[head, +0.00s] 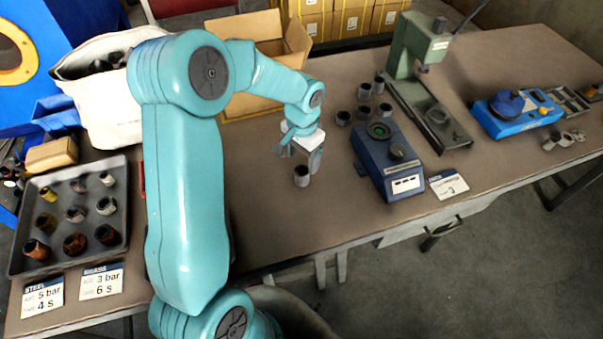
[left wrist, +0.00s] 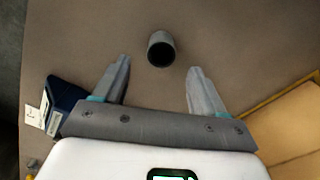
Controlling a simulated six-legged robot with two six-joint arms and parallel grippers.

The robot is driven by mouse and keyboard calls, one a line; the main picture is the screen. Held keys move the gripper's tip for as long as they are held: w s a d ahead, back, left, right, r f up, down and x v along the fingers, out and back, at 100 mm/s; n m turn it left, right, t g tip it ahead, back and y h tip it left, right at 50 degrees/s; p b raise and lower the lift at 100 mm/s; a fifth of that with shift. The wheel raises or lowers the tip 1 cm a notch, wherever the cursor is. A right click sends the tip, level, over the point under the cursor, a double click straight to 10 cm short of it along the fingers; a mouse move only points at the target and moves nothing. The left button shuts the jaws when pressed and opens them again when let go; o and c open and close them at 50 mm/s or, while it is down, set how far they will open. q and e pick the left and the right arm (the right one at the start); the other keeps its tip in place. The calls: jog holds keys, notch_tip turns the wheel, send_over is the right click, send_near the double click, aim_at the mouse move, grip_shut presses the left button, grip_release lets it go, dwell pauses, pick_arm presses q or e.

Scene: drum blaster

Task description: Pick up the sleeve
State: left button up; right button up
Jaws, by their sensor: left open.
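A single grey sleeve (head: 302,176) stands upright on the brown table, apart from the other sleeves. In the left wrist view the sleeve (left wrist: 161,48) shows its dark round opening and lies just beyond the fingertips, between their lines. My left gripper (head: 302,157) is above the sleeve in the head view. In the left wrist view its two fingers (left wrist: 160,66) are spread wide with nothing between them. Whether the fingertips are level with the sleeve cannot be told. My right gripper is in neither view.
A blue device (head: 385,160) with a green ring stands right of the sleeve, with several sleeves (head: 363,112) behind it. A green press (head: 418,60) is farther right. A tray (head: 112,165) of several sleeves is at left. A cardboard box (head: 240,104) stands behind my arm.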

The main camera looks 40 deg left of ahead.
aim_at(301, 171)
pick_arm(q)
notch_tip(301, 171, down, 7)
jog(key=shift+s+a+r+p, duration=0.1)
jog(key=shift+p, duration=0.3)
jog(key=c, duration=1.2)
jog(key=shift+c, duration=0.2)
jog(key=shift+r, duration=0.15)
